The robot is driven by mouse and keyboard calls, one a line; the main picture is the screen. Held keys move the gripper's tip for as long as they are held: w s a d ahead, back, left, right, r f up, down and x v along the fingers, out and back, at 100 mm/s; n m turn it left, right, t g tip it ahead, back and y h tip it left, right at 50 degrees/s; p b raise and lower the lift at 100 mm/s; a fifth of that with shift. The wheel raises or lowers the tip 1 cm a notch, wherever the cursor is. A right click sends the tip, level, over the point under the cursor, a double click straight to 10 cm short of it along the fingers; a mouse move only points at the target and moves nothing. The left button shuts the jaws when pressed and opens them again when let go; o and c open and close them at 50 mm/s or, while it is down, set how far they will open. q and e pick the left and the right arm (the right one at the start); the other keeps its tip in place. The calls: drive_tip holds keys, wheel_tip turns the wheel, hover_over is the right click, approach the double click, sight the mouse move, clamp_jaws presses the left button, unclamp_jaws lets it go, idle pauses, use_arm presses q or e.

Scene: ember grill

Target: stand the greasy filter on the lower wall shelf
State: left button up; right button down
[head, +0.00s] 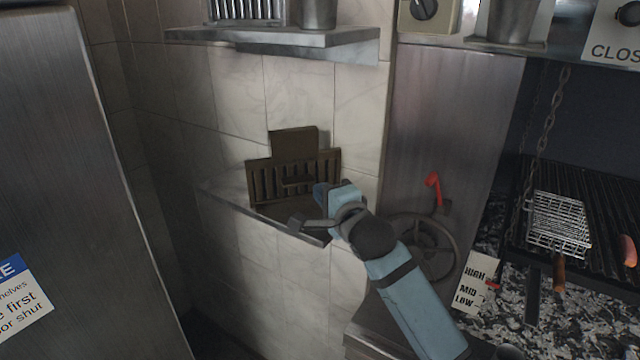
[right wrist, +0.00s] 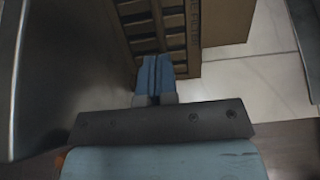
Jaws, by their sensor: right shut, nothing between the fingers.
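The greasy filter (head: 262,184), a dark brown slatted panel, stands upright on the lower wall shelf (head: 225,194), with a plain brown plate (head: 294,143) rising above its top edge. In the right wrist view the brown slatted filter (right wrist: 140,22) shows at the top, with partly readable lettering on its side. My right gripper (head: 321,192) is in front of the filter's right part and hides some of it. In the right wrist view its blue fingers (right wrist: 155,76) are shut with nothing between them, close to the filter; I cannot tell whether they touch. My left gripper is out of view.
An upper wall shelf (head: 280,38) holds a shiny slatted filter (head: 246,10) and a metal pot (head: 318,12). A steel door (head: 75,150) stands at left. At right are a handwheel (head: 425,245), a grill grate (head: 610,170) and a wire basket (head: 558,222).

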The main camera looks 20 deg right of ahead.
sight(314, 180)
drive_tip(key=shift+w+a, duration=0.1)
drive_tip(key=shift+w, duration=0.8)
drive_tip(key=shift+w+a+r+p, duration=0.15)
drive_tip(key=shift+w+p, duration=0.2)
drive_tip(key=shift+w, duration=0.5)
drive_tip(key=shift+w+a, duration=0.1)
drive_tip(key=shift+w, duration=0.3)
drive_tip(key=shift+s+f, duration=0.1)
drive_tip(key=shift+f, duration=0.1)
